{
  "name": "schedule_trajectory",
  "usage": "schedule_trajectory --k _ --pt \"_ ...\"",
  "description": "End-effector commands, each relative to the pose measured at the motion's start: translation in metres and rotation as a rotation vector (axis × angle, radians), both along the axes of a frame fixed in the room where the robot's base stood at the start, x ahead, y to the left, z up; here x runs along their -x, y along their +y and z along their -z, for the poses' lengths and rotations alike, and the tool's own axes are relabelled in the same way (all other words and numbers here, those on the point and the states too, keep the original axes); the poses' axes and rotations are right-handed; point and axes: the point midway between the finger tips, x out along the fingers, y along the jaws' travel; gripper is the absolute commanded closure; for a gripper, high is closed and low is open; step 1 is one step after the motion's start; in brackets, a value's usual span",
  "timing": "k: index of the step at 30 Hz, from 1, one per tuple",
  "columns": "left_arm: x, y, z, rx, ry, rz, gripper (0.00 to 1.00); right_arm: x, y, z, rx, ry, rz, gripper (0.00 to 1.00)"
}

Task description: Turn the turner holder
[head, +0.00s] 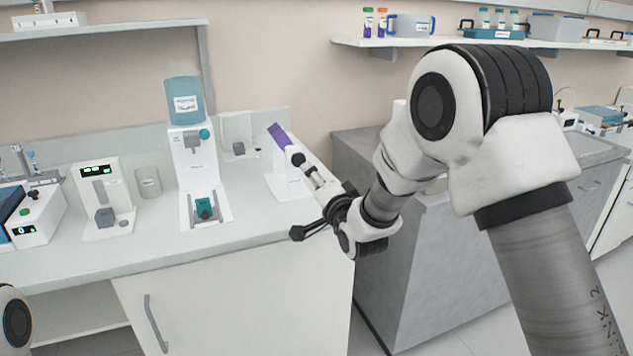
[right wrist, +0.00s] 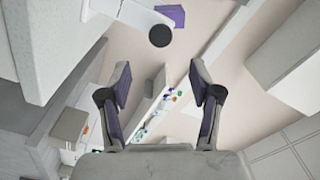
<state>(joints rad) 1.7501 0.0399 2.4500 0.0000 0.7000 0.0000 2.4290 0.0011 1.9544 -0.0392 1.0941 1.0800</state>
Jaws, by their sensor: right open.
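A white stand (head: 287,184) with a purple panel (head: 280,134) stands at the counter's right end. A white bar with a round black knob (head: 298,159) shows in front of it; I take this to be the turner holder, but its joint to the stand is hidden. In the right wrist view the black knob (right wrist: 160,36) and purple panel (right wrist: 172,15) lie ahead, beyond the fingertips. My right gripper (head: 318,218) is open and empty, beside and below the knob, with a gap in the wrist view (right wrist: 160,82). My left gripper is out of view.
A dispenser (head: 193,155) with a blue bottle, a glass beaker (head: 148,182) and a white instrument (head: 103,198) stand left on the counter (head: 160,240). A grey cabinet (head: 420,270) stands behind my right arm. Shelves hang above.

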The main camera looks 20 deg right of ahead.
Motion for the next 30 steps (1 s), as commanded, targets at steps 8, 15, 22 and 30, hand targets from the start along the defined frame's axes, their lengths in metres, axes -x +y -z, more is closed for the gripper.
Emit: schedule_trajectory --k 8,15,22,30 --pt "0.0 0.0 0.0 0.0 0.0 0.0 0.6 0.005 0.0 0.0 0.0 0.0 0.0 0.36" --pt "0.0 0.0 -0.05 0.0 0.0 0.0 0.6 -0.03 0.001 -0.012 0.014 0.0 -0.001 0.38" --pt "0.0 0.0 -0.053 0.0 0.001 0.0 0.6 -0.059 0.003 -0.002 0.019 -0.004 -0.001 0.38" --pt "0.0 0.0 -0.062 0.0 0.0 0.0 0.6 -0.108 0.004 -0.001 0.019 -0.004 -0.001 0.38"
